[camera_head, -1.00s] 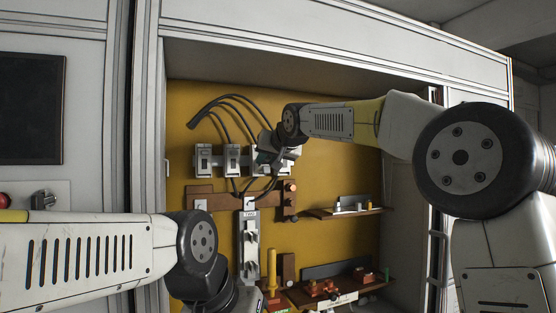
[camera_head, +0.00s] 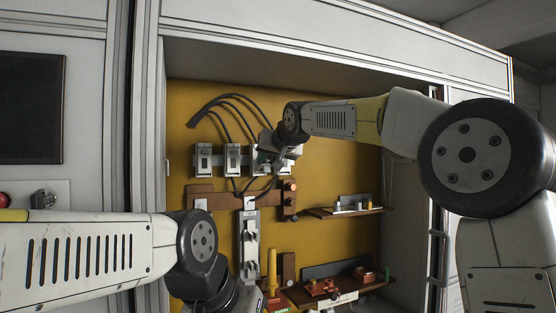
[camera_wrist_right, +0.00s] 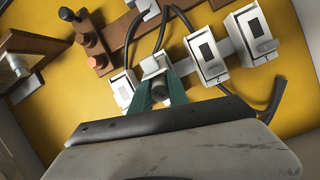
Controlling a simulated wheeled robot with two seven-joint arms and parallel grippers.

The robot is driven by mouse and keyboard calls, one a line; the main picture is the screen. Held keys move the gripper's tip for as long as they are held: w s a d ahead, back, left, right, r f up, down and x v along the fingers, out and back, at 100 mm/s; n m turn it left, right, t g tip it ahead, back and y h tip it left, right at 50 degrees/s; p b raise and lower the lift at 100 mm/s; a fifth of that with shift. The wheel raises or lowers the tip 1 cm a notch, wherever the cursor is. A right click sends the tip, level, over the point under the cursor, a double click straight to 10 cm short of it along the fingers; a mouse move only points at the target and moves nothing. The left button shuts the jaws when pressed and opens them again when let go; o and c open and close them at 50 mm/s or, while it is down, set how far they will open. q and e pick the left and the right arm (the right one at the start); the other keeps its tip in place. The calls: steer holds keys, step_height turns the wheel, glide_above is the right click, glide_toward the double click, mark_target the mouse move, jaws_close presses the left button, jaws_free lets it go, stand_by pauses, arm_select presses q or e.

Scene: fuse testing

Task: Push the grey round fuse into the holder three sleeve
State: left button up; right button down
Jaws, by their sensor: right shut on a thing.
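A row of white holders stands on the yellow panel. The third from the left, holder three (camera_head: 257,151), is largely hidden behind my right gripper (camera_head: 264,158) in the head view. In the right wrist view, the teal fingers of my right gripper (camera_wrist_right: 160,93) are shut on the grey round fuse (camera_wrist_right: 159,89). The fuse is at the front of holder three (camera_wrist_right: 152,66), end on to the camera. I cannot tell how deep it sits in the sleeve. My left arm comes in at the lower left; its gripper is out of the picture.
Neighbouring holders (camera_wrist_right: 207,58) stand close on both sides. Dark cables (camera_head: 235,100) loop above and below the row. A brown board (camera_head: 225,190) with a red-orange knob (camera_head: 291,186) lies below. A small shelf (camera_head: 345,211) and a lower shelf (camera_head: 320,296) carry small parts.

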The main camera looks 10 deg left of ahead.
steer(key=shift+v, duration=1.55)
steer(key=shift+r, duration=0.1)
